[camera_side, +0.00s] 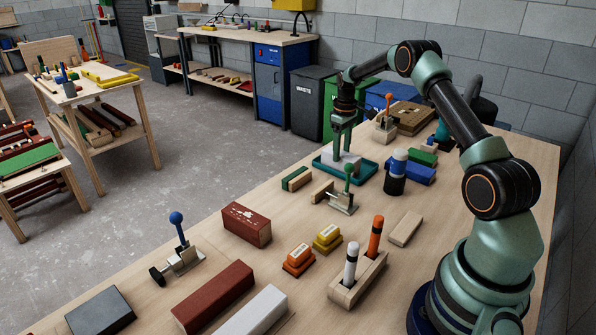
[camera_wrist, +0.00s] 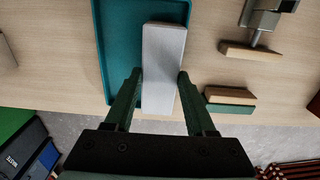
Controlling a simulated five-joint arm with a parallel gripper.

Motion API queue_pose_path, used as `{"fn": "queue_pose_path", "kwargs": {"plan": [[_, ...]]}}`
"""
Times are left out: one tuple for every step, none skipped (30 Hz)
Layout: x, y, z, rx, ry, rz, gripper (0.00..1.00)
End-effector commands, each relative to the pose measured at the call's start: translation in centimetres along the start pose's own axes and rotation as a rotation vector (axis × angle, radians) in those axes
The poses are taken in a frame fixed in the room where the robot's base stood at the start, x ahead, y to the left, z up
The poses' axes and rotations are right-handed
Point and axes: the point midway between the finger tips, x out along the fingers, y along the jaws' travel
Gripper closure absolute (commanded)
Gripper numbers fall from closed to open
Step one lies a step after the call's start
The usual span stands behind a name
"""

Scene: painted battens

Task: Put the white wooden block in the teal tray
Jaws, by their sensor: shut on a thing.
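The white wooden block (camera_wrist: 164,60) is between the two green fingers of my gripper (camera_wrist: 160,78), which is shut on its sides. The teal tray (camera_wrist: 115,50) lies beneath the block in the wrist view. The block overlaps the tray's right part and its near end reaches about the tray's near edge. In the side view my gripper (camera_side: 345,150) points down over the tray (camera_side: 372,175), with the white block (camera_side: 342,161) low inside the tray's outline. I cannot tell whether the block touches the tray floor.
A green-and-wood block (camera_side: 296,179) and a toggle clamp (camera_side: 343,198) stand near the tray. A dark bottle with a white cap (camera_side: 396,170) and blue block (camera_side: 421,173) are to its right. Another white block (camera_side: 250,312) lies at the front.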

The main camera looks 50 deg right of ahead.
Motion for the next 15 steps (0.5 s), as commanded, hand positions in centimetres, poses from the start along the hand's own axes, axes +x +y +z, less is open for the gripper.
{"fn": "queue_pose_path", "kwargs": {"plan": [[0.12, 0.03, -0.05, 0.0, 0.002, 0.001, 1.0], [0.11, 0.04, -0.06, 0.0, 0.003, 0.002, 1.0], [0.08, 0.05, -0.07, 0.0, 0.003, 0.002, 1.0], [0.06, 0.05, -0.07, 0.0, 0.003, 0.002, 1.0], [0.06, 0.04, -0.07, 0.0, 0.003, 0.002, 1.0], [0.05, 0.04, -0.06, 0.0, 0.003, 0.002, 1.0], [0.06, 0.04, -0.06, 0.0, 0.003, 0.002, 1.0], [0.09, 0.04, -0.06, 0.0, 0.002, 0.002, 1.0], [0.18, 0.04, -0.06, 0.0, 0.002, 0.001, 1.0], [0.27, 0.04, -0.06, 0.0, 0.002, 0.001, 1.0], [0.35, 0.04, -0.06, 0.0, 0.002, 0.001, 1.0], [0.36, 0.03, -0.05, 0.0, 0.002, 0.001, 0.33], [0.35, 0.03, -0.05, 0.0, 0.002, 0.001, 0.22], [0.34, 0.03, -0.05, 0.0, 0.002, 0.001, 0.15], [0.34, 0.03, -0.05, 0.0, 0.002, 0.001, 0.15]]}}
